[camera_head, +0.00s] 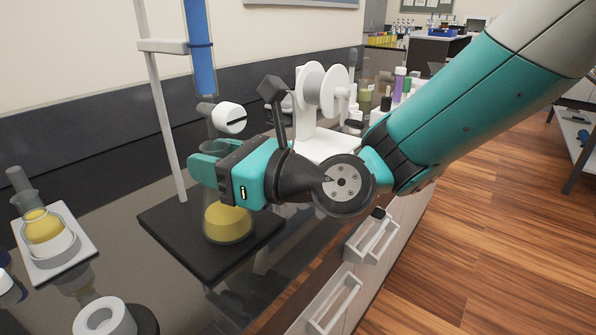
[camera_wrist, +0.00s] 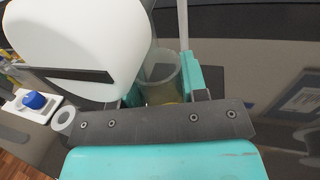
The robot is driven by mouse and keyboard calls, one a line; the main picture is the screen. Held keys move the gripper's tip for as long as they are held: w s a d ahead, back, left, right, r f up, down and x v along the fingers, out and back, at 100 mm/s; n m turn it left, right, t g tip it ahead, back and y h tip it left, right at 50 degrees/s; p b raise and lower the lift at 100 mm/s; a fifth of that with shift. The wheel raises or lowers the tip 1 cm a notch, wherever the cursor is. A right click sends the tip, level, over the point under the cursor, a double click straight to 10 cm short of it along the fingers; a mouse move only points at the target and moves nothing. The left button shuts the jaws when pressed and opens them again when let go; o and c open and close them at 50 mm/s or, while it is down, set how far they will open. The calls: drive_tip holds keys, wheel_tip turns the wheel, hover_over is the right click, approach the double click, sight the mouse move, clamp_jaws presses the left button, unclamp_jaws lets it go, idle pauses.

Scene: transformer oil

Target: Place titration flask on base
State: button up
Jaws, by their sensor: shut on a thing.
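The titration flask (camera_head: 228,222), clear glass with yellow liquid, stands upright over the black base (camera_head: 170,228) of the burette stand. Its bottom appears to touch the base. My gripper (camera_head: 207,165) is shut on the flask's neck, which is mostly hidden by the fingers. In the wrist view the flask's round mouth (camera_wrist: 160,82) shows between the fingers. The blue burette (camera_head: 200,50) with its white stopcock knob (camera_head: 229,118) is just above the flask; the knob (camera_wrist: 75,40) fills the upper left of the wrist view.
Another flask with yellow liquid (camera_head: 43,226) sits on a white device (camera_head: 58,254) at the left. A white ring-shaped item (camera_head: 104,318) is at the front left. A white apparatus (camera_head: 322,100) and several bottles stand behind my gripper.

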drive_tip(key=shift+f, duration=0.4)
drive_tip(key=o, duration=1.6)
drive_tip(key=shift+c, duration=0.2)
drive_tip(key=shift+d, duration=0.1)
drive_tip(key=b+v, duration=1)
drive_tip(key=v, duration=0.7)
drive_tip(key=shift+b, duration=0.3)
drive_tip(key=shift+s, duration=0.1)
